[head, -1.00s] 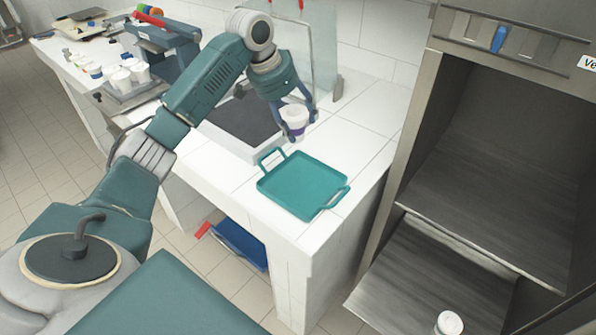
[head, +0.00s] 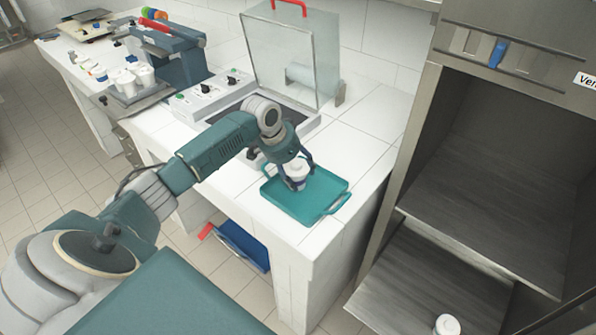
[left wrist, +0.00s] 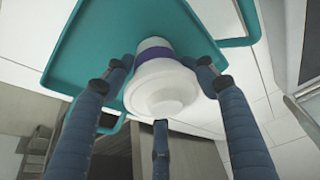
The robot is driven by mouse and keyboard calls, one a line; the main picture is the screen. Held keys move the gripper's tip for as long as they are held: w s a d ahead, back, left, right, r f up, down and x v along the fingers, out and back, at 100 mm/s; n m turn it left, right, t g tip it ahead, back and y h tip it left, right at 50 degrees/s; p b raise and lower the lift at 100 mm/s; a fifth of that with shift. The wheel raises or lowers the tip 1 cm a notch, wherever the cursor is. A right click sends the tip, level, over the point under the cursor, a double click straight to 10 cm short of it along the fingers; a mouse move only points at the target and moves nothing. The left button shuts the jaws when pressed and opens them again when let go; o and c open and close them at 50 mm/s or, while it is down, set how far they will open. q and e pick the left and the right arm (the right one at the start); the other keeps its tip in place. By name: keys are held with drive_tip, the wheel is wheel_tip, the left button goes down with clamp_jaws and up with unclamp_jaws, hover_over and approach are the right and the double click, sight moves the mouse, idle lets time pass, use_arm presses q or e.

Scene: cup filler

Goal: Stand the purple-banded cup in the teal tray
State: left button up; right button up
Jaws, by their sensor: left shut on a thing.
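The white cup (head: 296,171) is upright in the head view, over the teal tray (head: 322,208) near its far left part. Its purple band (left wrist: 156,53) shows in the left wrist view. My left gripper (head: 297,182) is shut on the cup from above, with fingers around its sides. I cannot tell whether the cup's base touches the tray floor. The tray lies flat on the white counter, and nothing else is seen in it. My right gripper is not in view.
A machine with a raised clear lid (head: 292,58) stands behind the tray. A steel cabinet (head: 480,170) is at the right, with another white cup (head: 447,325) low down. Several white cups (head: 130,78) stand at the far left. The counter right of the tray is clear.

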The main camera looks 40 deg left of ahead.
use_arm(q)
drive_tip(key=o, duration=1.3)
drive_tip(key=shift+f, duration=0.1)
drive_tip(key=shift+o, duration=0.2)
drive_tip(key=b+v, duration=0.2)
drive_tip(key=v, duration=1)
drive_tip(key=shift+d, duration=0.1)
